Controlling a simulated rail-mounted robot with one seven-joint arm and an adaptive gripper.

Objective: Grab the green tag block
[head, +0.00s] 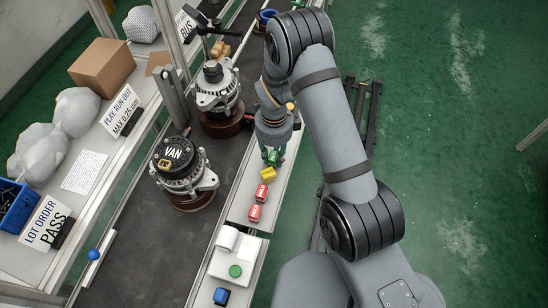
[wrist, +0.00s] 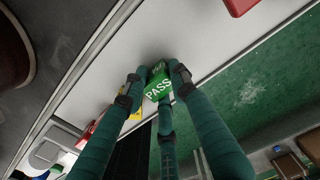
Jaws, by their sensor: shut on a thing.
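The green tag block (wrist: 162,92) has the word PASS on it. In the wrist view it sits between the teal fingers of my gripper (wrist: 158,76), which are shut on it from several sides. In the head view my gripper (head: 272,152) is over the narrow light strip (head: 240,203), just beyond the yellow block (head: 267,173). The fingers hide part of the green block. I cannot tell whether it is touching the strip or slightly above it.
Alternators, one marked VAN (head: 175,155), stand on the dark belt to the left. Green floor lies to the right.

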